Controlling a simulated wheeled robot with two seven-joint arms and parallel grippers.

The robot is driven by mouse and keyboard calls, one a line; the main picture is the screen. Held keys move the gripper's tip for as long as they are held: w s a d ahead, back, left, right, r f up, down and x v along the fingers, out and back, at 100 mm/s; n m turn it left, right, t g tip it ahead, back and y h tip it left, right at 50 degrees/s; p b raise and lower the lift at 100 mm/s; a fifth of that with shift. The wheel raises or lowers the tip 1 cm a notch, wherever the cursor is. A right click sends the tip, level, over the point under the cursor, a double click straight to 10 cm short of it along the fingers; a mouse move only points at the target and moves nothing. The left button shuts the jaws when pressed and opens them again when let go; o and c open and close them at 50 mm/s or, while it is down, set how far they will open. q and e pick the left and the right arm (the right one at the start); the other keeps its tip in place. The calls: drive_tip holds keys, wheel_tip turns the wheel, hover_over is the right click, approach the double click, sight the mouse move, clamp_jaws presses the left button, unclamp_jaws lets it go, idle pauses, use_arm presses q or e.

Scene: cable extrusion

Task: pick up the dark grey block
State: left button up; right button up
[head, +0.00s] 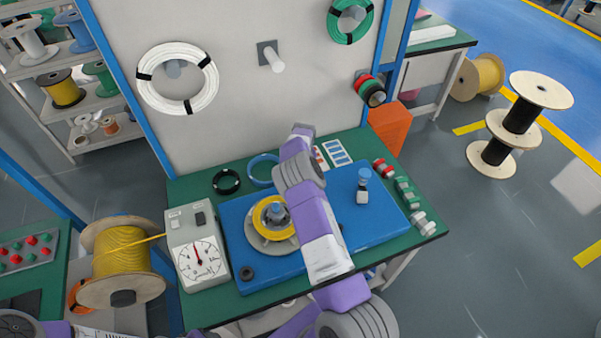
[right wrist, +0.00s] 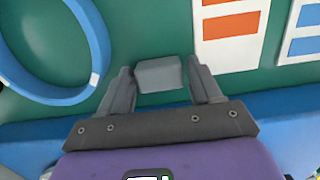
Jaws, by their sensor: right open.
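The grey block (right wrist: 160,76) lies on the green table top in the right wrist view. My right gripper (right wrist: 160,70) is open, with one finger on each side of the block. The left finger looks very close to the block, and a small gap shows on the right; I cannot tell whether either touches. In the head view my right arm reaches over the table and hides the block and the fingertips. My left gripper is out of view.
A blue coil (right wrist: 88,88) lies left of the gripper. An orange-marked white card (right wrist: 225,53) lies to the right. A blue mat (head: 237,221) carries a yellow spool (head: 262,218) and a small bottle (head: 363,180). A meter box (head: 192,231) stands at the left.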

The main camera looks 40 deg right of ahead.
drive_tip(key=c, duration=0.7)
drive_tip(key=shift+r, duration=0.1)
wheel_tip(320, 180, up, 10)
drive_tip(key=shift+p, duration=0.55)
